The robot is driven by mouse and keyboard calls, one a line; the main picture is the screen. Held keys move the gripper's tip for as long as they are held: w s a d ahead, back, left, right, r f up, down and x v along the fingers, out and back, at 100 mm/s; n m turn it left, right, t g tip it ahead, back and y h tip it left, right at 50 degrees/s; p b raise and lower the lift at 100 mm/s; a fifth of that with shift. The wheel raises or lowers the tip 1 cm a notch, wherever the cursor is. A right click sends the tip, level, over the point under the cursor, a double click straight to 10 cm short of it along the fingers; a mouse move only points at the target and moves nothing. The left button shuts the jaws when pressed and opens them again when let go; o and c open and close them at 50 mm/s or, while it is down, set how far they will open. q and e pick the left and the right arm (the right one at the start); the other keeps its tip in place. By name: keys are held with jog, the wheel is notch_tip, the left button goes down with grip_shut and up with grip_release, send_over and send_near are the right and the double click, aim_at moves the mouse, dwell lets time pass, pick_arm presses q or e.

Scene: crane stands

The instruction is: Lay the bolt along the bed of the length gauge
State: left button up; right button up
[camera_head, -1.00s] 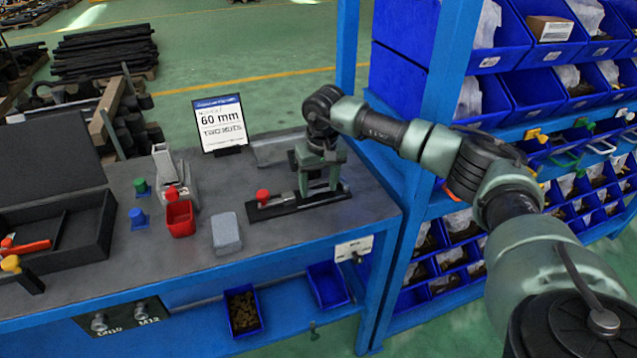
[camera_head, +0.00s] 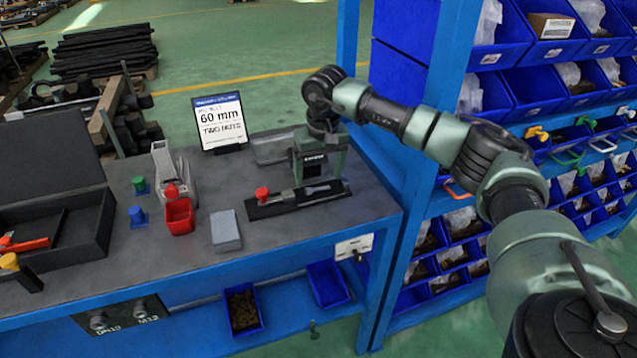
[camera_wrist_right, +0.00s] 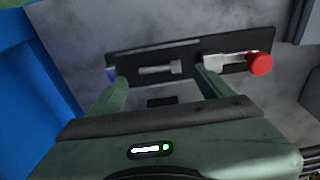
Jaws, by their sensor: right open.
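The length gauge is a dark narrow bed (camera_head: 275,208) with a red knob (camera_head: 262,194) at its left end, lying on the bench. The grey bolt (camera_head: 320,189) lies lengthwise on the bed. In the right wrist view, the bolt (camera_wrist_right: 160,69) sits along the bed (camera_wrist_right: 130,66), apart from the metal slide (camera_wrist_right: 225,59) beside the red knob (camera_wrist_right: 260,63). My right gripper (camera_head: 321,172) is over the bed, open, with its fingers spread to either side of the bolt and apart from it. My left gripper is out of view.
A 60 mm sign (camera_head: 220,122) stands behind. A grey block (camera_head: 226,231), red bin (camera_head: 179,216), blue and green pieces, and a black tray (camera_head: 90,250) are to the left. A blue rack post (camera_head: 345,60) and bins stand right. The bench front between gauge and edge is clear.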

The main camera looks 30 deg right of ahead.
notch_tip(320, 180, up, 9)
jog(key=s+b, duration=0.1)
jog(key=shift+s+a+f, duration=0.15)
jog(key=shift+f, duration=0.05)
dwell(0.5)
